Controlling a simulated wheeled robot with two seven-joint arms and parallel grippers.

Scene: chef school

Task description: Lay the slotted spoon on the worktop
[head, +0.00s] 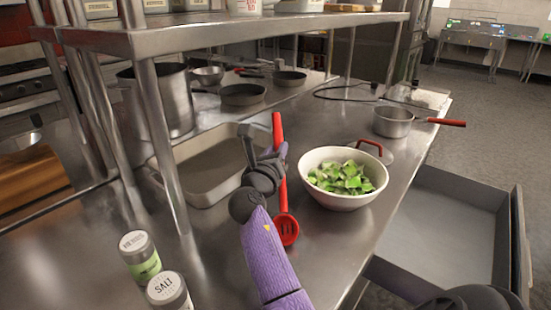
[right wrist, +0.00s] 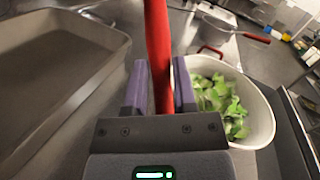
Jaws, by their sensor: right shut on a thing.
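The red slotted spoon (head: 286,230) is in my right gripper (head: 276,158), over the steel worktop (head: 225,262). In the head view its handle points away from me and its slotted head lies toward me, left of the white bowl. In the right wrist view the red handle (right wrist: 158,40) runs between the two purple fingers of my right gripper (right wrist: 160,90), which are shut on it. The spoon's head is hidden there. I cannot tell whether the spoon touches the worktop. My left gripper is not in view.
The white bowl of green leaves (head: 328,199) stands close right of the spoon. A shallow steel pan (head: 165,182) is to the left. Salt (head: 168,290) and another shaker (head: 140,257) stand front left. An open drawer (head: 440,215) sticks out right. A shelf (head: 230,35) overhangs the back.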

